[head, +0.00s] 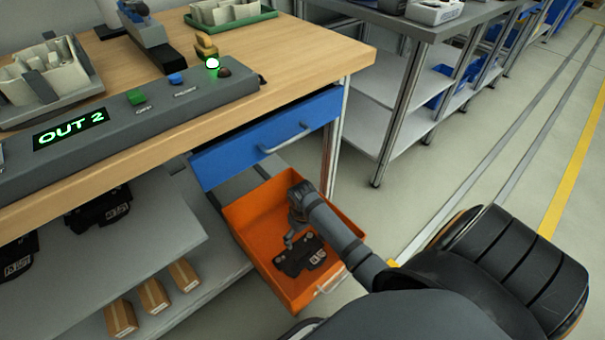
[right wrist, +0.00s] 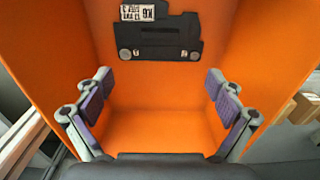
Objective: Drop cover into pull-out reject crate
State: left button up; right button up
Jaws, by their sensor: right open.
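The orange pull-out crate (head: 245,221) stands pulled out below the blue drawer in the head view. A dark cover (head: 299,257) with a white label lies on the crate floor. It also shows in the right wrist view (right wrist: 158,38), flat on the orange floor (right wrist: 160,85) beyond the fingers. My right gripper (head: 291,238) reaches down into the crate beside the cover. In the right wrist view its fingers (right wrist: 158,98) are spread wide with nothing between them. My left gripper is in neither view.
The blue drawer (head: 268,137) with a metal handle sits just above the crate, under the wooden bench top (head: 275,60). A grey console (head: 120,115) reads OUT 2 and has a lit green lamp. Shelves at left hold dark covers and small cartons (head: 153,296). Floor at right is clear.

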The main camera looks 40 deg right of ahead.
jog(key=s+a+r+t, duration=0.2)
jog(key=s+a, duration=0.1)
jog(key=s, duration=0.3)
jog(key=s+a+r+t+y, duration=0.1)
jog(key=s+a+r, duration=0.1)
jog(key=s, duration=0.4)
jog(key=shift+s+a+t, duration=0.25)
jog(key=shift+a+t, duration=0.15)
jog(key=shift+a, duration=0.2)
jog(key=shift+f, duration=0.1)
